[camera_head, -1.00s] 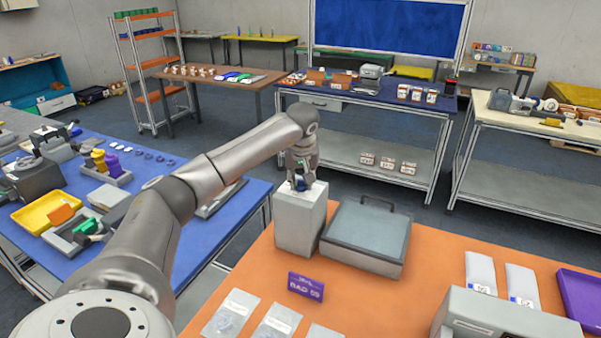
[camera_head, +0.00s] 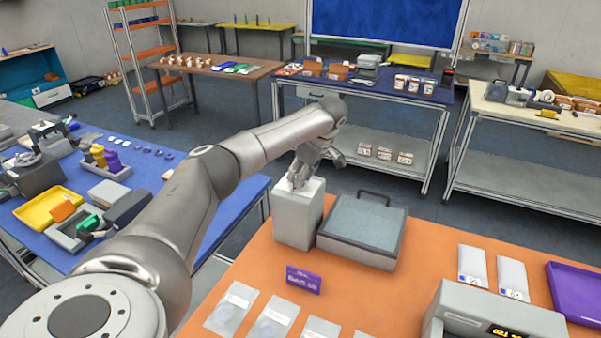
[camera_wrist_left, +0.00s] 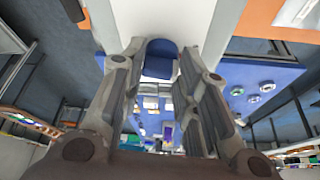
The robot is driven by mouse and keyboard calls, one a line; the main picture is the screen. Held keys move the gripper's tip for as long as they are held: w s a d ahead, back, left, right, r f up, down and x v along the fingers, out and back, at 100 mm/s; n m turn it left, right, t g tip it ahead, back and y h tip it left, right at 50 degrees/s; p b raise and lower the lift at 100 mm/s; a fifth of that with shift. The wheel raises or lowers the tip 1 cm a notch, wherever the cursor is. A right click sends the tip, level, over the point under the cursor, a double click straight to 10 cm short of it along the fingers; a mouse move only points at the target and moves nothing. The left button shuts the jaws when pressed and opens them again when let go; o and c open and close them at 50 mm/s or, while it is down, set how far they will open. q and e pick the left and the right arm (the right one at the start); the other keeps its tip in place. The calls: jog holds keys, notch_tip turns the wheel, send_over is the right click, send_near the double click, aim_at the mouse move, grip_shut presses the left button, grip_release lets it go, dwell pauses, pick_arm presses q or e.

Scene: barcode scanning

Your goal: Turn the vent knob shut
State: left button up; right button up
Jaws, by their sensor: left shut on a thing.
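The vent box (camera_head: 298,222) is a tall pale grey block at the back left corner of the orange table, and its pale face also shows in the left wrist view (camera_wrist_left: 165,18). In the left wrist view the blue vent knob (camera_wrist_left: 160,58) sits against that face, between my fingertips. My left gripper (camera_head: 297,183) is at the top of the box, shut on the knob. In the head view the fingers hide the knob, and its exact turn angle cannot be told. My right gripper is not in view.
A grey lidded case (camera_head: 362,230) with a handle stands right beside the box. A purple sign (camera_head: 303,280), clear bags (camera_head: 231,308) and a grey machine (camera_head: 492,318) are on the orange table (camera_head: 385,295). A blue table (camera_head: 140,178) with trays lies left.

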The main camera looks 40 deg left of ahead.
pick_arm(q)
jog(key=shift+w+n+g, duration=0.1)
jog(key=shift+n+g, duration=0.4)
jog(key=shift+n, duration=0.6)
jog(key=o, duration=1)
jog(key=v, duration=1.2)
jog(key=shift+a, duration=0.2)
